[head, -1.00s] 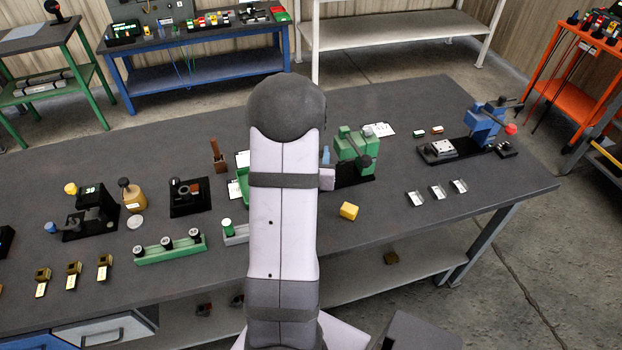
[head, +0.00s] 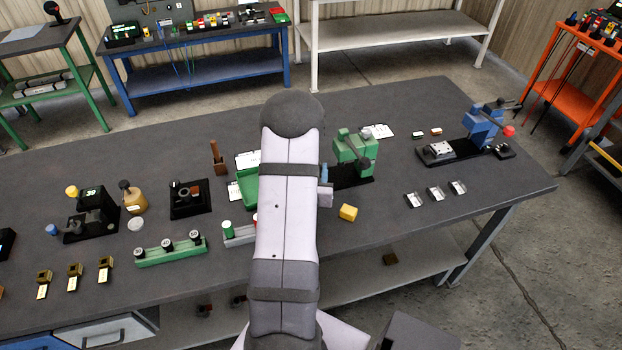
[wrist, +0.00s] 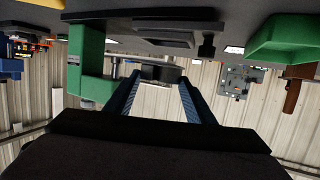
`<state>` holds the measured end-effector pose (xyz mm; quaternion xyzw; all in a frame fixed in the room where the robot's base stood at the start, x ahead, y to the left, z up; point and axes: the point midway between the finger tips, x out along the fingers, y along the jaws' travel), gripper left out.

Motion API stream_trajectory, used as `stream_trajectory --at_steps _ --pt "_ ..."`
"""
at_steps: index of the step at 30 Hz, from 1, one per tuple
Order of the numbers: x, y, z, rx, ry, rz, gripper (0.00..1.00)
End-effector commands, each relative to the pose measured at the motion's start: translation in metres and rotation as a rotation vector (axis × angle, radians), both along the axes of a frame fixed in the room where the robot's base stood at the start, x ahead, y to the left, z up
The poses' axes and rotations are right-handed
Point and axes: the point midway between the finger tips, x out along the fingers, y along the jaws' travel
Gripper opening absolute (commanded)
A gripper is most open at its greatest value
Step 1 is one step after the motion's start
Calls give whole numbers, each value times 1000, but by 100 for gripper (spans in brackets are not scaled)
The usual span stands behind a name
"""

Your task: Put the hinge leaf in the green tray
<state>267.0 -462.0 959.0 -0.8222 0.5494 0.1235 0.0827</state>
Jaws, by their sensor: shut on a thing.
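My gripper (wrist: 159,80) shows in the wrist view as two blue fingers, shut on a dark grey piece, the hinge leaf (wrist: 158,72), at the fingertips. Its outline is hard to make out there. The green tray (head: 249,190) is in the middle of the bench, partly hidden behind my arm. It also shows at the upper right of the wrist view (wrist: 290,38), apart from the fingers.
A green press (head: 355,150) stands right of my arm, with a yellow block (head: 348,212) in front. A brown upright tool (head: 217,157) stands left of the tray. A green rack (head: 170,250) is at front left. Three silver pieces (head: 436,194) lie at right.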

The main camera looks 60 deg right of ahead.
Motion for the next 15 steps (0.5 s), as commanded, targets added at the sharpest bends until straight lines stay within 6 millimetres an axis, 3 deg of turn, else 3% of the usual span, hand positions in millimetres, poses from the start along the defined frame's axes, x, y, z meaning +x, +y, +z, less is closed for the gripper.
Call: stream_trajectory --at_steps 10,15 --pt "0 0 -31 2 1 0 21" --pt "0 0 -37 -1 0 0 21"
